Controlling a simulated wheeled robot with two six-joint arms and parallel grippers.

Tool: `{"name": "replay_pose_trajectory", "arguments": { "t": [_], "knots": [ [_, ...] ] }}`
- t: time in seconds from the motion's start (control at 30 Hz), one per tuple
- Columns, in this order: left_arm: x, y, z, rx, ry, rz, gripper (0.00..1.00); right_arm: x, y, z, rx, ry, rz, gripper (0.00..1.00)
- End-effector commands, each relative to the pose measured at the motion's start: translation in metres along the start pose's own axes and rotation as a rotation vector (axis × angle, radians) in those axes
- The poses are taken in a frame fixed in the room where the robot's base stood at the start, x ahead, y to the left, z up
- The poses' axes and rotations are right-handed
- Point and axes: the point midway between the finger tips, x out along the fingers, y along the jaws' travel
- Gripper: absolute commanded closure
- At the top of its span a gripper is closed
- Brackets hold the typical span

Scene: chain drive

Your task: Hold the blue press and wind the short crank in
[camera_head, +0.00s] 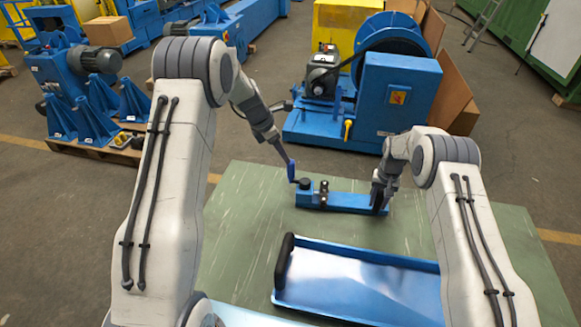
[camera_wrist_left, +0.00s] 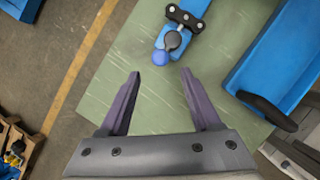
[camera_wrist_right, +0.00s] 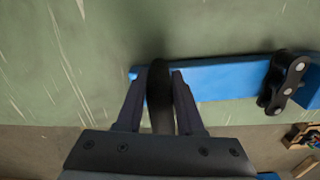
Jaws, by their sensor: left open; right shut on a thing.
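The blue press (camera_head: 345,201) is a long blue bar lying on the green table. My right gripper (camera_head: 379,203) is shut on a black upright handle (camera_wrist_right: 158,80) at the bar's right end.
A blue tray (camera_head: 350,301) with a black handle (camera_head: 284,262) lies on the table nearer me. The green table (camera_head: 235,215) is bare around the bar. Blue machinery (camera_head: 392,95) stands on the floor behind it.

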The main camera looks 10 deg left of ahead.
Motion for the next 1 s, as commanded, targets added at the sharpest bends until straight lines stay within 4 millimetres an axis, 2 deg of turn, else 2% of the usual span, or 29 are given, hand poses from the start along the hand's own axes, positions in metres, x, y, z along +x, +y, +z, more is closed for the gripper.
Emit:
{"name": "replay_pose_trajectory", "arguments": {
  "t": [0.03, 0.2, 0.4, 0.6, 0.87, 1.0],
  "knots": [
    [0.012, -0.001, -0.001, 0.001, 0.002, -0.004, 0.36, -0.002, -0.001, -0.002, 0.003, 0.005, -0.003, 1.0],
    [0.047, -0.001, 0.0, 0.003, 0.002, -0.003, 0.36, -0.002, -0.001, -0.002, 0.003, 0.005, -0.003, 1.0],
    [0.076, -0.001, 0.001, 0.004, 0.002, -0.001, 0.36, -0.002, -0.001, -0.002, 0.003, 0.005, -0.003, 1.0],
    [0.088, -0.001, 0.001, 0.005, 0.001, 0.0, 0.36, -0.002, -0.001, -0.002, 0.003, 0.005, -0.003, 1.0],
    [0.088, -0.001, 0.001, 0.005, 0.001, 0.0, 0.36, -0.002, -0.001, -0.002, 0.003, 0.005, -0.003, 1.0],
    [0.088, -0.001, 0.001, 0.005, 0.001, 0.0, 0.89, -0.002, -0.001, -0.002, 0.003, 0.005, -0.003, 1.0]
  ]
}}
